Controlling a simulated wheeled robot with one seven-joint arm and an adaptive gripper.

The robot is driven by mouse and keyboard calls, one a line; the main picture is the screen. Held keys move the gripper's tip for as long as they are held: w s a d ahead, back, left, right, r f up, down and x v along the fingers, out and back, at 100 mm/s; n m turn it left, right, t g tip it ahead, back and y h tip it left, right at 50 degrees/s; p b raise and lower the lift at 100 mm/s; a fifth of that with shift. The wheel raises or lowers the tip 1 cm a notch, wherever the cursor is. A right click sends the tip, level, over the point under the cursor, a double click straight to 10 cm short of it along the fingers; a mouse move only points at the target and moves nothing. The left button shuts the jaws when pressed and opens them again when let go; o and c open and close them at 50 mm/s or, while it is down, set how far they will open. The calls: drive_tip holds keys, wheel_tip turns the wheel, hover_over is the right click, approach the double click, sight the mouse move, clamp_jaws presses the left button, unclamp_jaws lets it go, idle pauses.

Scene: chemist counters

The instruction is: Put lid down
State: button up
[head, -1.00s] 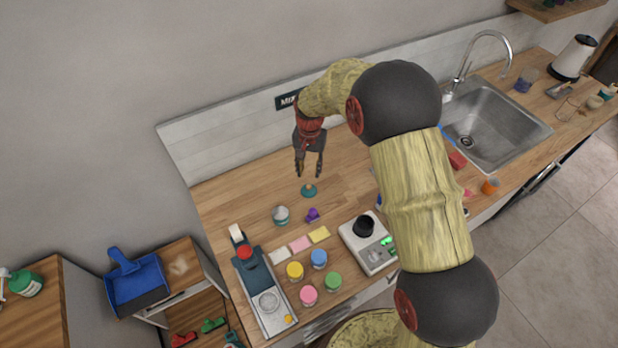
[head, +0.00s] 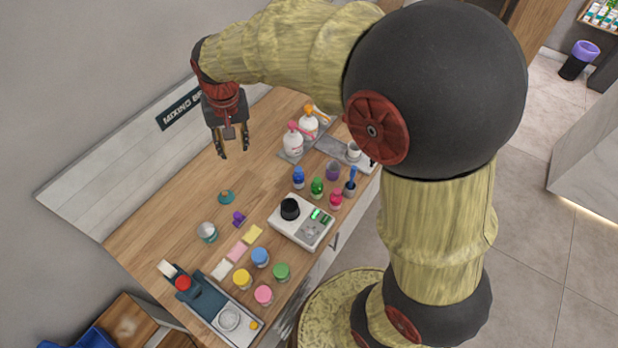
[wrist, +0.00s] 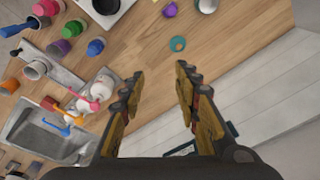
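The teal lid (head: 226,196), a small disc with a paler knob on top, lies on the wooden counter. It also shows near the top of the wrist view (wrist: 178,44), beyond my fingertips. My gripper (head: 235,153) is above the counter, up and to the right of the lid in the head view, apart from it. Its fingers are spread with nothing between them, as the wrist view also shows (wrist: 160,74). A teal-and-pale jar (head: 207,232) stands just below the lid in the head view.
A small purple object (head: 239,218) sits near the lid. A scale with a black cup (head: 290,208), several coloured jars and pads, and bottles (head: 292,141) crowd the counter. The wooden surface beside the wall, around the lid, is mostly free.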

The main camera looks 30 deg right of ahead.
drive_tip(key=s+d+r+t, duration=0.1)
drive_tip(key=s+d+r, duration=0.1)
drive_tip(key=s, duration=0.6)
drive_tip(key=s+d+r+n+t, duration=0.1)
drive_tip(key=s+d+r, duration=0.2)
drive_tip(key=s, duration=0.5)
drive_tip(key=s+d+r+n+t, duration=0.1)
drive_tip(key=s+d+r, duration=0.2)
drive_tip(key=s, duration=0.5)
drive_tip(key=shift+s+r+t, duration=0.3)
drive_tip(key=shift+r, duration=0.25)
